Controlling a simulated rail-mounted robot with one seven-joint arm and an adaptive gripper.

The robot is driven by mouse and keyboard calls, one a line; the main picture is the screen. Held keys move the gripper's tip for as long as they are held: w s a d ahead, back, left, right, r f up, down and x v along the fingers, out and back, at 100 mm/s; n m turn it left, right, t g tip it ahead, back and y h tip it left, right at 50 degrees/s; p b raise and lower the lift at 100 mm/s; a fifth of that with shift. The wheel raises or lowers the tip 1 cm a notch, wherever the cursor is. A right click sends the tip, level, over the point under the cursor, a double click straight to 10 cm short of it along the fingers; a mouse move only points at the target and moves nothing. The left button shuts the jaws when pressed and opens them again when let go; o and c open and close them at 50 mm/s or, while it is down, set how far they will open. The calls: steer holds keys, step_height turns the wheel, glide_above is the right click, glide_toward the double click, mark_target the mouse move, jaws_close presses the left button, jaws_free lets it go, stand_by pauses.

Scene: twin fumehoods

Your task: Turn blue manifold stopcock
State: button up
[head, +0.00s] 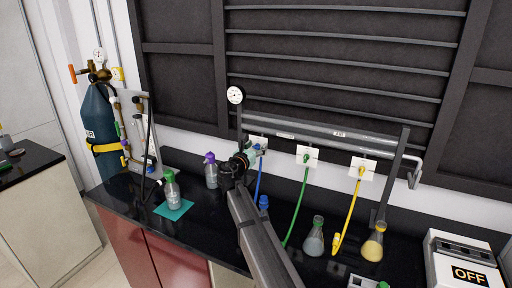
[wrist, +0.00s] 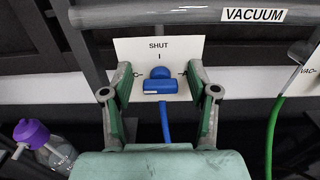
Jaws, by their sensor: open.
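The blue manifold stopcock (wrist: 160,82) shows in the wrist view on a white plate (wrist: 190,50) marked "SHUT". Its handle lies crosswise, and a blue hose (wrist: 165,122) hangs below it. My gripper (wrist: 159,78) is open, with one finger on each side of the stopcock. I see no clear contact between the fingers and the handle. In the head view my gripper (head: 250,154) is at the left end of the manifold, and my arm hides most of the blue stopcock. The blue hose (head: 259,182) shows beside my gripper.
A green hose (head: 300,195) and a yellow hose (head: 352,205) hang from plates to the right. The vacuum pipe (head: 330,132) runs above them. A purple-capped bottle (head: 211,173), a green-capped bottle (head: 173,192) and flasks (head: 314,240) stand on the black bench.

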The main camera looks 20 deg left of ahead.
jaws_close()
